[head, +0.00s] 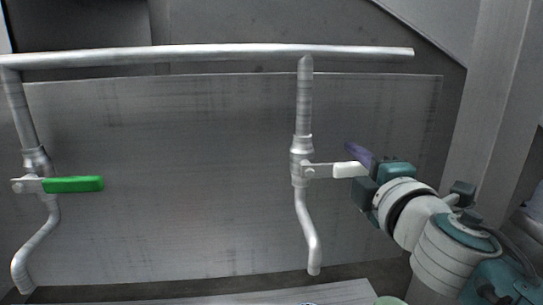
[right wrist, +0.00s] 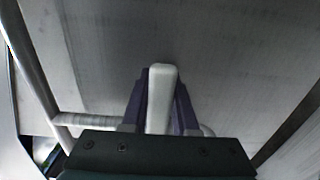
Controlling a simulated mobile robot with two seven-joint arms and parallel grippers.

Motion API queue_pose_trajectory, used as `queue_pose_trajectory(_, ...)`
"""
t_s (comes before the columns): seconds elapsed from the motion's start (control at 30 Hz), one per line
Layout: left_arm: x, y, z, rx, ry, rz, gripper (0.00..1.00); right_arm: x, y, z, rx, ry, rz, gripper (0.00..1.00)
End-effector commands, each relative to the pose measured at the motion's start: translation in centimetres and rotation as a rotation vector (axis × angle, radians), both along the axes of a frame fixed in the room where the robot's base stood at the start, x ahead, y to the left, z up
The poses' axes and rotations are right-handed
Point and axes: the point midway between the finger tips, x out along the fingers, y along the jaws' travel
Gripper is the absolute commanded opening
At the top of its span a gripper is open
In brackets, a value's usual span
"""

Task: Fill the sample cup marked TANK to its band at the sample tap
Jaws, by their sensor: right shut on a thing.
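A metal tap with a white lever handle (head: 346,169) hangs from the overhead pipe, right of the middle in the head view. The lever points sideways to the right, across its upright pipe. My right gripper (head: 362,160) is shut on the end of this handle. In the right wrist view the white handle (right wrist: 161,95) stands between the purple fingers (right wrist: 158,110). No water shows at the tap's curved spout (head: 314,262). No cup marked TANK can be made out; only slivers of things show at the bottom edge. My left gripper is not in view.
A second tap with a green handle (head: 73,184) hangs at the left, its lever also sideways. A horizontal pipe (head: 210,54) joins both taps. A metal back panel (head: 180,130) stands behind them. A pale green round thing (head: 390,300) is cut off at the bottom edge.

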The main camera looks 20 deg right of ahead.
Motion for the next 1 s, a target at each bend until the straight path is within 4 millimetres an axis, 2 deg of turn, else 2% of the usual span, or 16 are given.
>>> queue_pose_trajectory(0.03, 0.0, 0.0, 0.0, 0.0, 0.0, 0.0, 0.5, -0.01, 0.0, -0.02, 0.0, 0.0, 0.0, 0.15)
queue_pose_trajectory(0.17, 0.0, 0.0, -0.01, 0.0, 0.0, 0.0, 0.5, -0.01, 0.0, -0.02, 0.0, 0.0, 0.0, 0.0)
queue_pose_trajectory(1.0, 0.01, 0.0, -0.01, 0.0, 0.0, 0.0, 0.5, -0.01, 0.02, -0.03, 0.0, 0.001, 0.0, 0.0)
